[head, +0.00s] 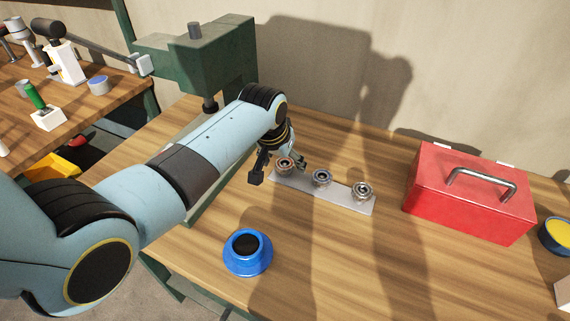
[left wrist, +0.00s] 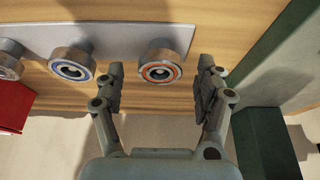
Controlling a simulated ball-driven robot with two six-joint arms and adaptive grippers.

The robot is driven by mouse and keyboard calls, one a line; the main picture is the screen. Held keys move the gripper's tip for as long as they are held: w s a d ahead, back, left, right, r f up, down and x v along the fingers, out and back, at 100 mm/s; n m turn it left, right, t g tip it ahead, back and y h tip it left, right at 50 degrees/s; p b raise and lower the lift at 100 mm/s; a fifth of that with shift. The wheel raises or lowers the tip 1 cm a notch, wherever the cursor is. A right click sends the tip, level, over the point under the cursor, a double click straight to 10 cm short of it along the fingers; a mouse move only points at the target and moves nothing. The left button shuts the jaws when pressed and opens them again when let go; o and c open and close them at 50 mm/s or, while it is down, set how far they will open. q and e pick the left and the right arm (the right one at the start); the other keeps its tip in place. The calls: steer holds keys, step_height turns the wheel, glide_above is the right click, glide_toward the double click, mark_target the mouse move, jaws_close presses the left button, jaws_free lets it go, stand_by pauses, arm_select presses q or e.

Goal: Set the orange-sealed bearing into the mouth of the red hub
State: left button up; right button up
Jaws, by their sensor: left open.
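The orange-sealed bearing (head: 284,161) sits at the left end of a grey strip (head: 338,198) on the workbench. In the left wrist view its orange ring (left wrist: 160,73) shows clearly. My left gripper (head: 278,171) is open, its fingers on either side of this bearing. In the left wrist view the gripper (left wrist: 161,66) shows gaps between both fingers and the bearing. No red hub shows; a blue hub (head: 240,264) with a dark open mouth stands on the bench nearer to me. My right gripper is not in view.
A blue-sealed bearing (head: 321,178) and another bearing (head: 362,190) stand on the same strip. A red toolbox (head: 465,205) stands at right. A green press (head: 205,60) rises behind my left arm. The bench between blue hub and toolbox is clear.

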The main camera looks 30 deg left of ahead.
arm_select(q)
steer(key=c, duration=1.3)
steer(key=shift+r, duration=0.15)
